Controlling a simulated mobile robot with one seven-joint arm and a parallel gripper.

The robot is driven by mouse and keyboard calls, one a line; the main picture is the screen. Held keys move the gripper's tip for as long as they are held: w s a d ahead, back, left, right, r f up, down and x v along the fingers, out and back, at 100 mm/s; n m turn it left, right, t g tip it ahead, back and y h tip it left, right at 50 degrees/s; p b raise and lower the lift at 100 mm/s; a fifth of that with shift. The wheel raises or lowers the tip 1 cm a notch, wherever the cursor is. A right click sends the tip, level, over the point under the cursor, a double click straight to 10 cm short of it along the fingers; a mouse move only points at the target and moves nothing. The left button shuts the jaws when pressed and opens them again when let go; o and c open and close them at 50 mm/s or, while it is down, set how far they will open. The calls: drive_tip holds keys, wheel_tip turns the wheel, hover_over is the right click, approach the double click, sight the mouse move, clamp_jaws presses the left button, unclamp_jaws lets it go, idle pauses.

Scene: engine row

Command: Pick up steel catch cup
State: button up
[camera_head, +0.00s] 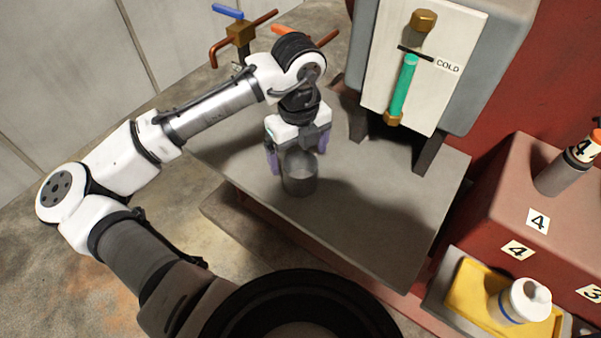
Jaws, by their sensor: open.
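The steel catch cup (299,183) is a grey metal cylinder standing upright on the grey metal shelf (370,225), near its left part. My gripper (297,160) points down from above, with its purple-tipped fingers apart at the left and right of the cup's upper part. The fingers look open around the rim; I cannot tell whether either one touches the cup. The cup's far side is hidden.
A sight gauge (405,88) marked COLD stands behind on a grey tank with dark legs. A valve with a blue handle (228,11) is at the upper left. At right are a red stepped block (510,200), a yellow tray (477,298) and a white bottle (522,303).

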sight(301, 174)
drive_tip(key=f, duration=0.3)
drive_tip(key=f+p, duration=0.1)
drive_tip(key=f, duration=0.1)
drive_tip(key=shift+s+d+f, duration=0.15)
drive_tip(key=shift+s+d, duration=0.05)
drive_tip(key=shift+s, duration=0.15)
drive_tip(key=shift+f, duration=0.6)
drive_tip(key=c, duration=1.1)
drive_tip(key=shift+r, duration=0.1)
